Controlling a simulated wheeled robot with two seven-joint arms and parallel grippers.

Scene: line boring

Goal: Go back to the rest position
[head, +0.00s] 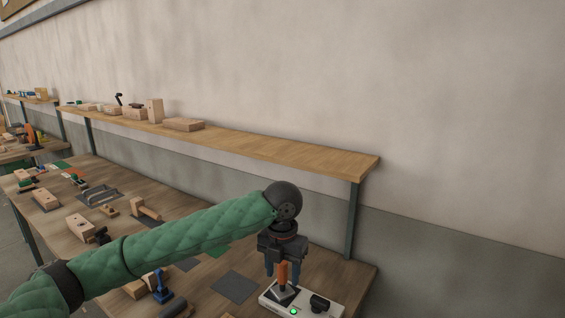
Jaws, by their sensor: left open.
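My left arm comes in from the left in a green quilted sleeve. My left gripper (282,268) points down at the lower right of the head view, over the bench's near right part. The handle stands on a pale control box (322,312) with a lit green lamp (293,311) and a black knob (319,302). My right gripper is out of view.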

